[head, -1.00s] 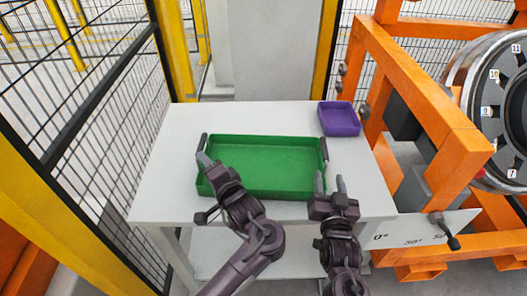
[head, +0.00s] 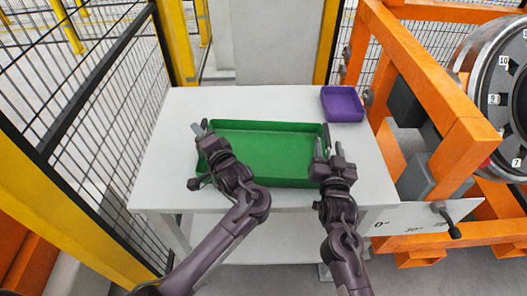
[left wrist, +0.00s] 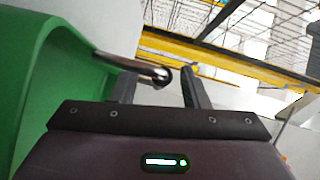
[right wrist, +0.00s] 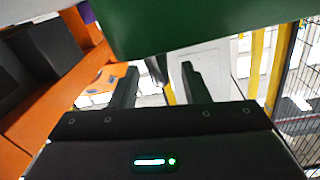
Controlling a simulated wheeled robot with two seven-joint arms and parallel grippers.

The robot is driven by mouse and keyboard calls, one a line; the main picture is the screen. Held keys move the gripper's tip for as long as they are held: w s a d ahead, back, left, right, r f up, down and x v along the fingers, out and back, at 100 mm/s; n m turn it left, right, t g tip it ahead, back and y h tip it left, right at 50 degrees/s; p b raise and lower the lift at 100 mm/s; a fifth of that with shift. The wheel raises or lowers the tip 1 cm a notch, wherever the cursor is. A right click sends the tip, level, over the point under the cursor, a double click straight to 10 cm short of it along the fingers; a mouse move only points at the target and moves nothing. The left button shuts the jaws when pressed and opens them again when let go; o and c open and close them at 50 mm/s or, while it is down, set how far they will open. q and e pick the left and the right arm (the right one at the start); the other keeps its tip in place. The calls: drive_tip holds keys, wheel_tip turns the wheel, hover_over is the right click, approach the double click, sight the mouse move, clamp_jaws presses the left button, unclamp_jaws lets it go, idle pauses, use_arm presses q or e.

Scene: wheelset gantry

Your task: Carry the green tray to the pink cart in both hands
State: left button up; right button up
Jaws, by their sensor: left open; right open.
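The green tray (head: 265,150) is a shallow rectangular box lying flat and empty on a white table (head: 160,175). It has a bar handle at each short end. My left gripper (head: 201,128) is open at the tray's left end; in the left wrist view the metal handle (left wrist: 150,73) reaches between its open fingers (left wrist: 157,90). My right gripper (head: 328,146) is open at the right end; in the right wrist view a metal bar (right wrist: 156,70) shows between its fingers (right wrist: 157,85), below the tray wall (right wrist: 200,22). No pink cart is in view.
A purple bin (head: 342,104) stands on the table behind the tray's right end. An orange gantry frame (head: 425,85) with a wheel (head: 505,90) is close on the right. A mesh fence (head: 90,130) with yellow posts borders the left.

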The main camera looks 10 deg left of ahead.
use_arm(q)
drive_tip(key=shift+x, duration=1.4)
use_arm(e)
drive_tip(key=shift+w+a, duration=0.1)
drive_tip(key=shift+w, duration=1.3)
drive_tip(key=shift+c, duration=0.2)
use_arm(q)
clamp_jaws()
use_arm(e)
clamp_jaws()
drive_tip(key=shift+r, duration=0.1)
